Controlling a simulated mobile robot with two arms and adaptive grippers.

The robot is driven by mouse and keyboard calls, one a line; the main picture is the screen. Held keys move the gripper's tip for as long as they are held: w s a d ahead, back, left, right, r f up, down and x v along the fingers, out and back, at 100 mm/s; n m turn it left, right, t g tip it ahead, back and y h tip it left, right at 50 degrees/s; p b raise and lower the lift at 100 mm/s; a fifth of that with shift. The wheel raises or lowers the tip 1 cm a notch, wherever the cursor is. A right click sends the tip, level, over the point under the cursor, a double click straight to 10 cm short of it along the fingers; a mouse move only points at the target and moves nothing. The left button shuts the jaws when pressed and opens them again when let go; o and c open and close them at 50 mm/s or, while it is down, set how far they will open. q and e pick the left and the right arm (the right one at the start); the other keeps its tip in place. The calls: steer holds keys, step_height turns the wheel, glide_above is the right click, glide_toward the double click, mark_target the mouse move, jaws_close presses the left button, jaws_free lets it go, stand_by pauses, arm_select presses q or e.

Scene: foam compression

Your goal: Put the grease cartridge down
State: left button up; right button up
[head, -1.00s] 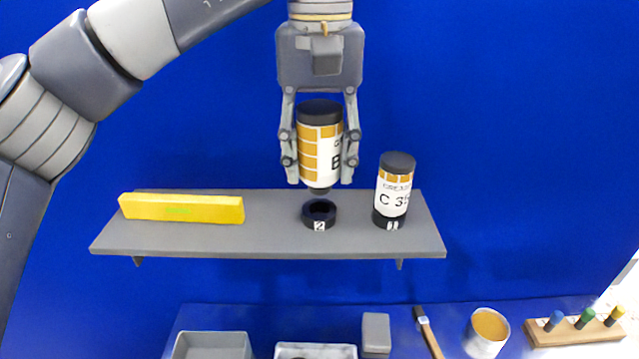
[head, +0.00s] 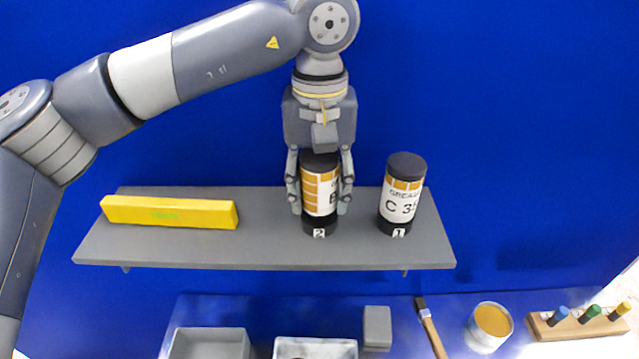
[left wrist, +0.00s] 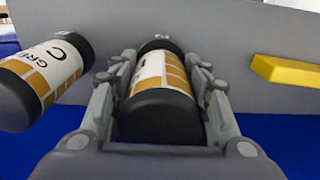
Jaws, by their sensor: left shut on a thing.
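A grease cartridge (head: 320,190) with a black cap and a white and orange label stands upright in the black ring holder marked 2 (head: 318,229) on the grey shelf (head: 270,252). My left gripper (head: 320,205) comes from above and is shut on this cartridge, a finger on each side. The left wrist view also shows the held cartridge (left wrist: 160,95) between the fingers. A second cartridge (head: 402,190), labelled C, stands in the holder marked 1 to the right; the left wrist view shows it too (left wrist: 45,75). My right gripper is not in view.
A yellow bar (head: 170,212) lies on the shelf's left part. Below, a blue surface holds a grey bin (head: 209,340), a white tray (head: 315,348), a grey block (head: 377,327), a brush (head: 430,325), a tin (head: 490,325) and a wooden rack (head: 575,325).

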mark_target(320, 156)
arm_select(q)
steer(key=shift+s+f, duration=0.1)
steer(key=shift+f, duration=0.1)
steer(key=shift+f+b, duration=0.4)
steer(key=shift+b, duration=0.05)
steer(key=o, duration=1.2)
steer(key=shift+r, duration=0.2)
steer(key=shift+r+p, duration=0.35)
steer(key=shift+p, duration=0.2)
step_height(320, 156, up, 2)
steer(key=shift+r+b, duration=0.25)
steer(key=shift+b, duration=0.55)
step_height(320, 156, up, 8)
steer(key=shift+r+b, duration=0.1)
steer(key=shift+b, duration=0.35)
steer(key=shift+s+r, duration=0.1)
steer(key=shift+r, duration=0.45)
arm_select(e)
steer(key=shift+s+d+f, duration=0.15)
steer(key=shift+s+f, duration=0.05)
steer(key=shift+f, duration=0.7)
arm_select(q)
steer(key=shift+f, duration=0.15)
